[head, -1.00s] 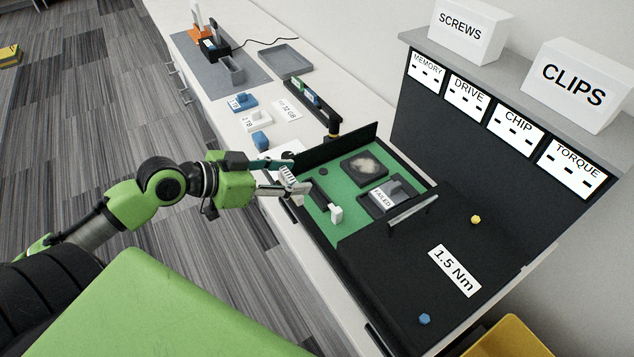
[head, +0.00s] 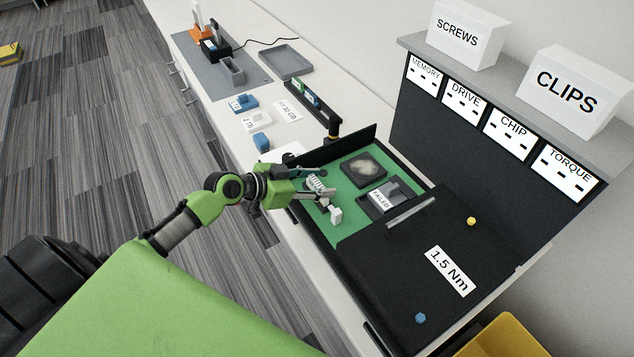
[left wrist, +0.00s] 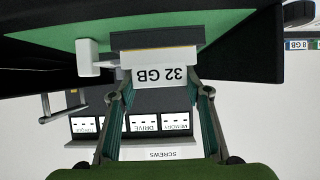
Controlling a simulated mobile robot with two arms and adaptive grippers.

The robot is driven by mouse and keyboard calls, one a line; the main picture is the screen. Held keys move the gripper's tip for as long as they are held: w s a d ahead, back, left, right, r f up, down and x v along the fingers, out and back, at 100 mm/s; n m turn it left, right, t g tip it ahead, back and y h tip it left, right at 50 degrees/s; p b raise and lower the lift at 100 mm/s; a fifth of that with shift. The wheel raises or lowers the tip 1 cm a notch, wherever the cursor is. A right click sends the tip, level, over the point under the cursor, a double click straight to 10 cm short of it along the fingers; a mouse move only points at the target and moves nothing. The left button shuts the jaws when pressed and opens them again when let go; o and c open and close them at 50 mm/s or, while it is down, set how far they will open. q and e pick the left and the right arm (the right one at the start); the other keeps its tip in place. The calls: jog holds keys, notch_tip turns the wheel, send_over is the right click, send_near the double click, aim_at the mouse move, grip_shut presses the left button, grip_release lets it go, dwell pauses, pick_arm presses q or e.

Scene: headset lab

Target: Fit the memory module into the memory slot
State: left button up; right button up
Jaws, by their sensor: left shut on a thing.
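My left gripper (head: 328,184) is shut on the memory module (left wrist: 160,72), which has a white label reading 32 GB, upside down in the left wrist view. In the head view the module shows as a pale striped piece (head: 314,182) over the green board (head: 347,182). In the left wrist view its far edge meets or lies close to a dark bar (left wrist: 155,38), seemingly the memory slot; I cannot tell whether it is seated. A white latch (head: 336,215) stands at the slot's near end. The gripper hides most of the slot in the head view.
A fan (head: 362,169) and a drive marked FAILED (head: 384,201) sit on the board inside black walls. A rack of modules (head: 306,96), blue and white parts and a grey tray (head: 285,64) stand farther back. Yellow and blue pieces lie on the black surface at right.

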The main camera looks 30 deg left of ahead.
pick_arm(q)
jog(key=shift+f, duration=0.5)
jog(key=shift+f, duration=0.25)
jog(key=o, duration=1.1)
jog(key=shift+r, duration=0.1)
jog(key=shift+c, duration=0.2)
jog(key=shift+o, duration=0.2)
